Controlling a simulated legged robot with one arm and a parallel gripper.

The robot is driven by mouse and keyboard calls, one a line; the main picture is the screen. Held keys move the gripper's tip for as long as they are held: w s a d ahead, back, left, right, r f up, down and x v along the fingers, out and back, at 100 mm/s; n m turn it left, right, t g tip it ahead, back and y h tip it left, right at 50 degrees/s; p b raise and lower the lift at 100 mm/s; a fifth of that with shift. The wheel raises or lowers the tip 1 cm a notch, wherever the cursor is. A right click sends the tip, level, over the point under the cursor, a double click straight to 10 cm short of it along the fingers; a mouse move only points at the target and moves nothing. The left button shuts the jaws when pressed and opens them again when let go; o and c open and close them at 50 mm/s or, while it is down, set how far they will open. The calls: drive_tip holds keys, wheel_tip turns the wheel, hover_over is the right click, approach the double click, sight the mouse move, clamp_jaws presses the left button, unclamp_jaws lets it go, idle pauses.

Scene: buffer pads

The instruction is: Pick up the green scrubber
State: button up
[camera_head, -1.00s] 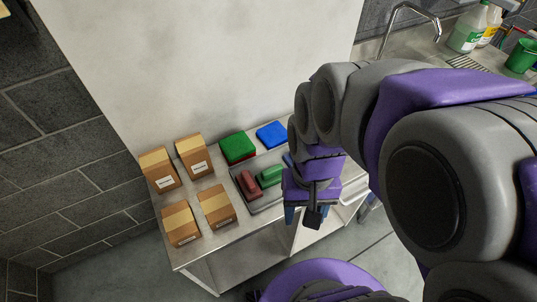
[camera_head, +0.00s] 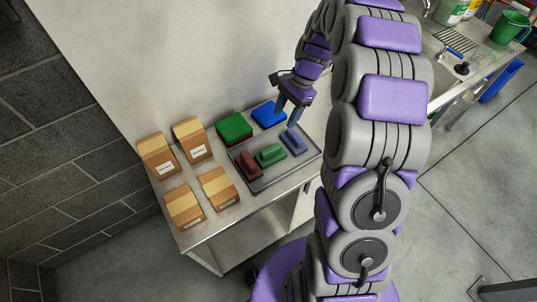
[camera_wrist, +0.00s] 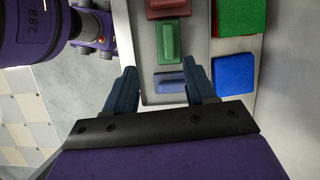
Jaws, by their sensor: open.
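The green scrubber (camera_head: 270,155) lies in the middle of a grey tray (camera_head: 262,184) on the metal table. A red scrubber (camera_head: 250,164) lies to its left and a blue scrubber (camera_head: 294,143) to its right. My gripper (camera_head: 289,113) is open and empty above the tray's right end, near the blue scrubber. In the wrist view the green scrubber (camera_wrist: 168,40) is ahead of the fingers, beyond the blue scrubber (camera_wrist: 169,82). The blue scrubber shows between and just ahead of my open fingertips (camera_wrist: 163,80).
Green pads (camera_head: 234,127) and a blue pad (camera_head: 268,114) lie behind the tray. Several cardboard boxes (camera_head: 186,207) stand at the table's left. A wall (camera_head: 180,60) rises behind. A sink counter (camera_head: 478,58) is at the right.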

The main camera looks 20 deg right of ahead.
drive_tip(key=w+d+f+m, duration=0.1)
drive_tip(key=w+d+f, duration=0.1)
drive_tip(key=b, duration=0.2)
hover_over(271, 148)
drive_tip(key=d, duration=0.2)
drive_tip(key=f, duration=1)
drive_tip(key=shift+a+f, duration=0.2)
drive_tip(key=shift+f, duration=0.1)
drive_tip(key=shift+d+f, duration=0.1)
drive_tip(key=shift+f, duration=0.4)
drive_tip(key=x, duration=0.2)
drive_tip(key=b+x, duration=0.1)
drive_tip(key=x, duration=0.1)
drive_tip(key=shift+w+a+f, duration=0.15)
drive_tip(key=shift+a+f, duration=0.2)
drive_tip(key=shift+d, duration=0.1)
clamp_jaws()
